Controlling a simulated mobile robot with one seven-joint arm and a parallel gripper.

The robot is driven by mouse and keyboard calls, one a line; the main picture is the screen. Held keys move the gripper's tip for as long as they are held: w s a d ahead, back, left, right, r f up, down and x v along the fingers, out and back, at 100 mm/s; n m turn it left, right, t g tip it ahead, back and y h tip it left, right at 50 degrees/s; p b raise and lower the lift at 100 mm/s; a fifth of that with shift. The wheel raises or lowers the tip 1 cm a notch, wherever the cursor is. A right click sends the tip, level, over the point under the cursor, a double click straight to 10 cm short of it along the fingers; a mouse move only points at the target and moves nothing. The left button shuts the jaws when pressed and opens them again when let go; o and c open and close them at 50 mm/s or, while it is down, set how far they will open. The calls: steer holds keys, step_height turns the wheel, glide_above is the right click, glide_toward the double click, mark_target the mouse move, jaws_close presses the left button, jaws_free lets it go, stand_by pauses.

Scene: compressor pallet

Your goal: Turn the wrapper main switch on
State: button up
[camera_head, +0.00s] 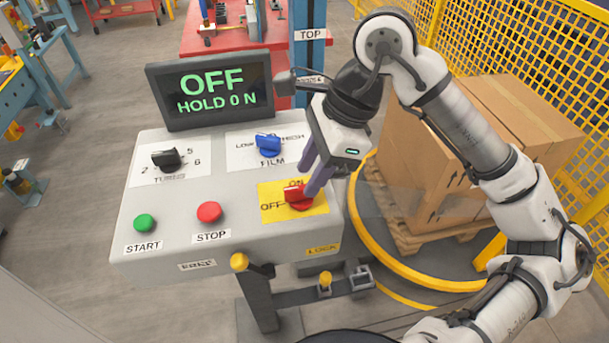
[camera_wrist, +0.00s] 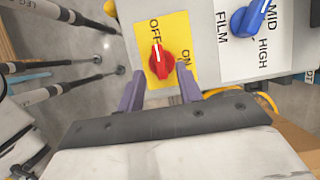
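The red main switch knob (camera_head: 298,197) sits on a yellow plate (camera_head: 273,211) marked OFF and ON at the right of the grey control panel. In the wrist view the knob (camera_wrist: 160,62) has its white mark pointing toward OFF. The display (camera_head: 211,90) reads "OFF HOLD 0 N". My gripper (camera_head: 309,177) is at the switch, its purple fingers spread apart. In the wrist view the gripper (camera_wrist: 158,72) has one fingertip on each side of the knob with gaps visible, and nothing is held. How deep the fingertips reach around the knob is unclear.
The blue FILM knob (camera_head: 268,143), black TURNS knob (camera_head: 168,159), green START button (camera_head: 145,223) and red STOP button (camera_head: 209,212) share the panel. A yellow LOCK label (camera_head: 323,250) is below the switch. Boxes on a pallet (camera_head: 430,150) and yellow fencing (camera_head: 545,60) stand right.

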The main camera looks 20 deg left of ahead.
mark_target(302, 186)
steer(key=shift+x, duration=1.6)
jaws_close()
